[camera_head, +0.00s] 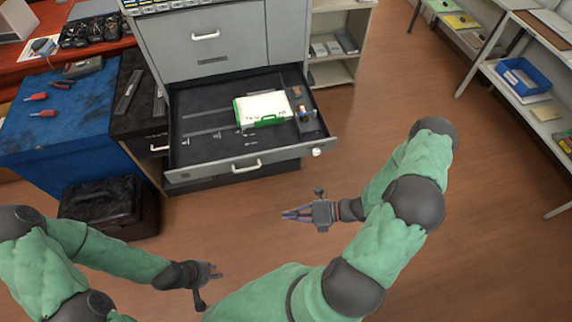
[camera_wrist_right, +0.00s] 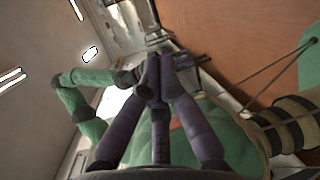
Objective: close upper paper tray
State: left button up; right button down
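The upper paper tray (camera_head: 200,149) is a dark, shallow drawer pulled well out of the grey cabinet. Its grey front has a pale handle (camera_head: 246,166) and a round white knob (camera_head: 317,151) at the right end. A white and green pack (camera_head: 264,107) lies inside. My right gripper (camera_head: 284,214) is below and right of the tray front in the head view, apart from it. In the right wrist view its purple fingers (camera_wrist_right: 158,78) come together with nothing seen between them. My left gripper (camera_head: 218,271) is lower left, away from the tray; its fingers are too small to judge.
A closed grey drawer (camera_head: 204,48) is above the tray. A blue-topped bench (camera_head: 60,120) and a black case (camera_head: 108,205) stand at left. Shelves with a blue bin (camera_head: 524,76) stand at right. The wooden floor before the tray is clear.

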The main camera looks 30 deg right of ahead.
jog(key=w+d+r+m+t+h, duration=0.2)
jog(key=d+m+t, duration=0.2)
jog(key=d+m, duration=0.15)
jog(key=w+d+r+m+t+h, duration=0.1)
jog(key=w+d+m+t+h, duration=0.2)
jog(key=d, duration=0.4)
jog(key=m+t+b, duration=0.1)
jog(key=b, duration=0.2)
send_near(277, 158)
jog(key=a+x, duration=0.1)
jog(key=x, duration=0.3)
jog(key=shift+w+d, duration=0.2)
jog(key=shift+w, duration=0.4)
jog(key=shift+w, duration=0.1)
